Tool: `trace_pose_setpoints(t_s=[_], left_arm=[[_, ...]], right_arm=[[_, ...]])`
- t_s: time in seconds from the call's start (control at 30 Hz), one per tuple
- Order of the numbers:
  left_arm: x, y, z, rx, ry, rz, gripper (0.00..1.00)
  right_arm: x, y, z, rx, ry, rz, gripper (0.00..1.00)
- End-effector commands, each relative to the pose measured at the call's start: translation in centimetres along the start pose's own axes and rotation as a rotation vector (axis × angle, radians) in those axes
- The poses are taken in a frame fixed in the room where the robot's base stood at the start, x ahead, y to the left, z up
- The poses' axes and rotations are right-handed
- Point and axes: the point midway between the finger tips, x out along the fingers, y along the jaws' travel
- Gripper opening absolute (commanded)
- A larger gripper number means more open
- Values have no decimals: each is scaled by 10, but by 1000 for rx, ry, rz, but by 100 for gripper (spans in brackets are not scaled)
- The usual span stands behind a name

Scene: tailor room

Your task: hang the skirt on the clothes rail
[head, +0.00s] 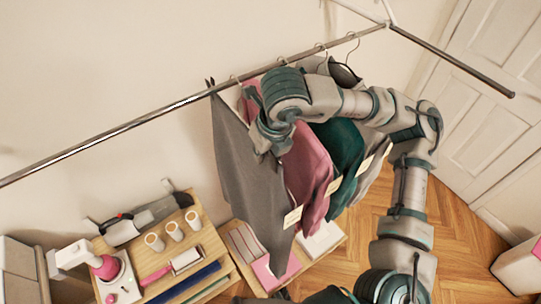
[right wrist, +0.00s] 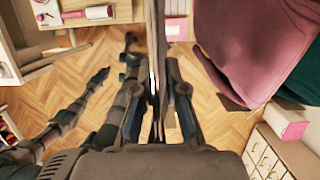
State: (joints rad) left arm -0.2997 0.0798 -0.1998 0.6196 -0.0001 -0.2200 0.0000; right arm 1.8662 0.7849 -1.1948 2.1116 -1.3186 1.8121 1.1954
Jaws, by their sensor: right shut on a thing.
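The grey skirt (head: 245,160) hangs down at the left of the other garments, with dark clips at its top corner close to the clothes rail (head: 140,121). My right gripper (head: 262,146) is at the skirt's upper right side, just below the rail, and is shut on it. In the right wrist view the skirt is a thin dark strip (right wrist: 156,35) seen edge-on between the fingers (right wrist: 157,85). I cannot tell whether its hanger hook sits on the rail; my arm hides part of that area. My left gripper is not clearly seen in either view.
A pink garment (head: 309,165), a green one (head: 340,150) and others hang just right of the skirt, close to my right arm. A wooden shelf unit (head: 210,243) with cups and a lint roller stands below left. The rail's left stretch is bare.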

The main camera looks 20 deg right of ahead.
Motion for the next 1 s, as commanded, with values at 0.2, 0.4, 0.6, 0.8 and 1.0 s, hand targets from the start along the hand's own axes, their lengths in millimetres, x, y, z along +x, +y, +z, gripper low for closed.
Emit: trace_pose_setpoints(t_s=[0.2,0.4,0.6,0.8,1.0], left_arm=[[-11,0,-1,0,0,0,0],[-19,0,-2,0,1,0,0],[-4,0,0,0,0,0,0],[3,0,1,0,-1,0,0],[4,0,1,0,-1,0,0]], right_arm=[[3,0,19,1,-1,1,0],[7,0,33,2,0,1,0],[23,-1,31,0,-1,1,0],[29,-1,30,0,-2,0,0],[29,-1,29,0,-2,0,0]])
